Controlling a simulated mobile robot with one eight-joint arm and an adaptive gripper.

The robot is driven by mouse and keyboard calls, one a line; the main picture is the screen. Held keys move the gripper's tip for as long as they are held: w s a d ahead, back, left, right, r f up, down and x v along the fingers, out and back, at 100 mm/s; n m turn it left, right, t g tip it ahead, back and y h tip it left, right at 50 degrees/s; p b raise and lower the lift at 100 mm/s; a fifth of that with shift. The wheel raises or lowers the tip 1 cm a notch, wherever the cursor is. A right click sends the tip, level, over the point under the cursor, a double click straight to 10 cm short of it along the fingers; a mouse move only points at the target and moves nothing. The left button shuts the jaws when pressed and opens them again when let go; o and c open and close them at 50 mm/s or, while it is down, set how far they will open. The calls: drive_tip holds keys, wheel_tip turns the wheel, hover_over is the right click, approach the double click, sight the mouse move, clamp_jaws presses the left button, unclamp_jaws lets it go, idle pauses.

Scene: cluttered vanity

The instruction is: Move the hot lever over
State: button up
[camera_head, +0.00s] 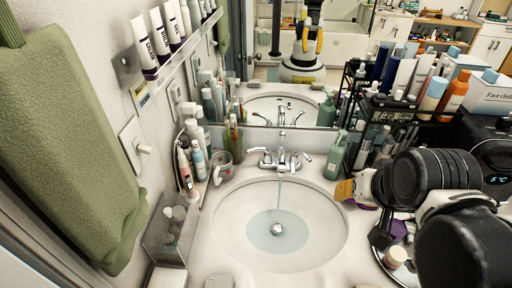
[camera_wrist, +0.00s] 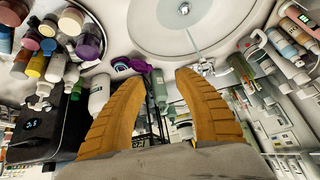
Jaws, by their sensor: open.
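A chrome faucet (camera_head: 281,158) stands at the back of the white sink, with a left lever (camera_head: 258,155) and a right lever (camera_head: 303,157). No hot or cold marking is readable. A stream of water runs from the spout into the sink (camera_head: 225,245). My gripper (camera_head: 344,190), with orange fingers, is right of the faucet, near the basin's right rim, and touches neither lever. In the wrist view my gripper (camera_wrist: 152,76) has its fingers spread with nothing between them. There the faucet (camera_wrist: 203,66) shows beyond the right fingertip, and the sink (camera_wrist: 150,35) is at the top.
A green pump bottle (camera_head: 335,157) stands between the faucet and my gripper. A clear cup (camera_head: 222,167) and several bottles (camera_head: 197,160) crowd the left. A black rack (camera_head: 400,105) of bottles stands at the back right. The mirror (camera_head: 290,60) is behind the faucet. Space above the basin is free.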

drive_tip(key=w+a+r+m+g+p, duration=0.1)
drive_tip(key=w+a+r+m+p, duration=0.35)
drive_tip(key=w, duration=0.75)
drive_tip(key=m+g+p, duration=0.4)
drive_tip(key=m, duration=0.4)
hover_over(254, 149)
drive_tip(key=s, duration=0.2)
wheel_tip(254, 149, down, 11)
drive_tip(key=shift+y, duration=0.3)
drive_tip(key=f, duration=0.3)
drive_tip(key=w+f+b, duration=0.1)
drive_tip(key=f, duration=0.3)
drive_tip(key=w+f, duration=0.1)
drive_tip(key=f, duration=0.2)
drive_tip(key=shift+w+f+b, duration=0.15)
drive_tip(key=shift+f+b, duration=0.15)
drive_tip(key=shift+b, duration=0.05)
clamp_jaws()
